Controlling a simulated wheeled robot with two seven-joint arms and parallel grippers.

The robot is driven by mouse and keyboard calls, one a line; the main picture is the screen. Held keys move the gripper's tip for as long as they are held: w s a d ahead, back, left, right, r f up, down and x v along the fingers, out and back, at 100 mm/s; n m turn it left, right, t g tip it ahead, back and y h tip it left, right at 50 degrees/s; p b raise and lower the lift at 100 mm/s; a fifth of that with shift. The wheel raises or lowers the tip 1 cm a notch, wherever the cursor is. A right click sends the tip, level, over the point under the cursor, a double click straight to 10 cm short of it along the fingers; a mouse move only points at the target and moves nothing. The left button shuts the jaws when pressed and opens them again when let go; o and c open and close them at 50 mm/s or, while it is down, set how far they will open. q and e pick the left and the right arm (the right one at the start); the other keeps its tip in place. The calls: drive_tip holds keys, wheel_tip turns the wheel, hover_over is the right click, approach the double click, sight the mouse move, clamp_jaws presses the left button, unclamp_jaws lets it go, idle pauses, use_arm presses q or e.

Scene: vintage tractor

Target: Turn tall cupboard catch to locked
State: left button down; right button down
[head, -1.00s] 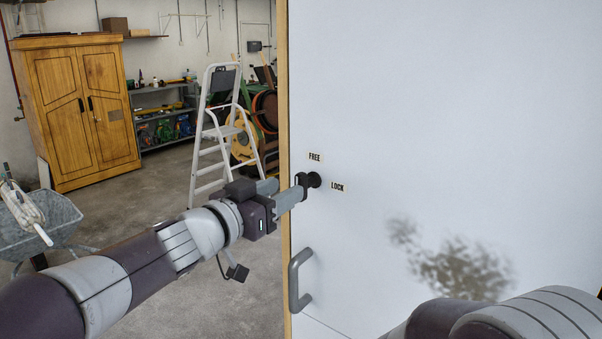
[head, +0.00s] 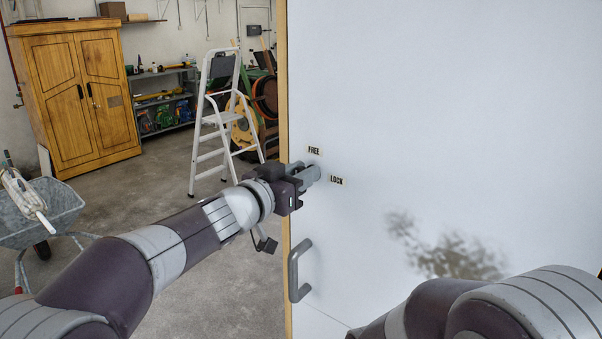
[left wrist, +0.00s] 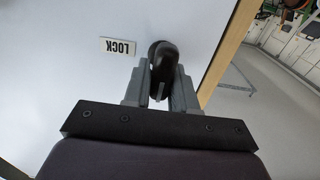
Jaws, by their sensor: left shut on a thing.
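The tall cupboard's white door (head: 430,120) fills the right of the head view, with a FREE label (head: 314,149) above a LOCK label (head: 336,181) near its left edge. The black catch (left wrist: 160,60) shows in the left wrist view, beside the LOCK label (left wrist: 119,47). My left gripper (head: 311,173) is at the door by the labels and hides the catch in the head view. In the left wrist view its fingers (left wrist: 159,88) are shut on the catch, one on each side. I cannot tell which label the catch points to. My right gripper is out of view.
A grey handle (head: 296,270) stands out from the door below the catch. My right arm is low in front of the door. A stepladder (head: 218,120), a wheelbarrow (head: 40,215) and a wooden wardrobe (head: 80,100) stand behind on the left, with open floor between.

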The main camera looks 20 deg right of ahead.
use_arm(q)
drive_tip(key=shift+m, duration=0.3)
drive_tip(key=m, duration=0.2)
drive_tip(key=m+b, duration=0.1)
drive_tip(key=shift+s+d+m, duration=0.2)
drive_tip(key=shift+m, duration=0.2)
drive_tip(key=m+b, duration=0.1)
drive_tip(key=m, duration=0.1)
drive_tip(key=m+b, duration=0.1)
drive_tip(key=m, duration=0.1)
drive_tip(key=shift+s+d+f+m, duration=0.1)
drive_tip(key=shift+s+f+m, duration=0.05)
drive_tip(key=shift+m, duration=0.15)
drive_tip(key=shift+s+d+f+m+b, duration=0.15)
drive_tip(key=shift+m+b, duration=0.45)
drive_tip(key=shift+m, duration=0.85)
drive_tip(key=shift+w+a+f+m+b, duration=0.15)
drive_tip(key=shift+m+b, duration=0.4)
drive_tip(key=shift+m, duration=0.95)
drive_tip(key=shift+s+d+f+m+b, duration=0.2)
drive_tip(key=shift+m+b, duration=0.4)
drive_tip(key=shift+m, duration=0.85)
drive_tip(key=shift+w+f, duration=0.1)
drive_tip(key=c, duration=1)
unclamp_jaws()
drive_tip(key=shift+a, duration=0.1)
